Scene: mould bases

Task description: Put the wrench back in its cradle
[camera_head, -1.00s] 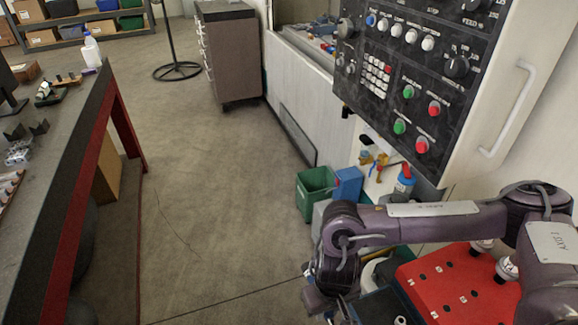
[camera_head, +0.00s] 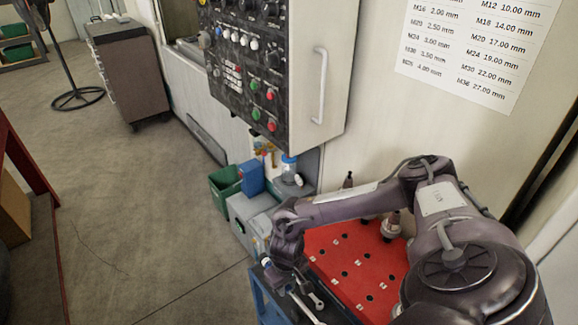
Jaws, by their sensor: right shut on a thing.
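My right gripper (camera_head: 280,280) is low in the middle of the view, at the end of my arm reaching in from the right. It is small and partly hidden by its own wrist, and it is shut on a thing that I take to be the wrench. A silver, wrench-like shape (camera_head: 306,307) shows just below and right of it, over the blue cart; its far end runs to the bottom edge. I cannot make out the cradle. My left gripper is out of view.
A red tool board (camera_head: 345,262) with holes and tool holders lies on the blue cart (camera_head: 266,308), beside my right arm. A green bin (camera_head: 225,188) and a blue box (camera_head: 251,178) stand by the machine's control panel (camera_head: 243,65).

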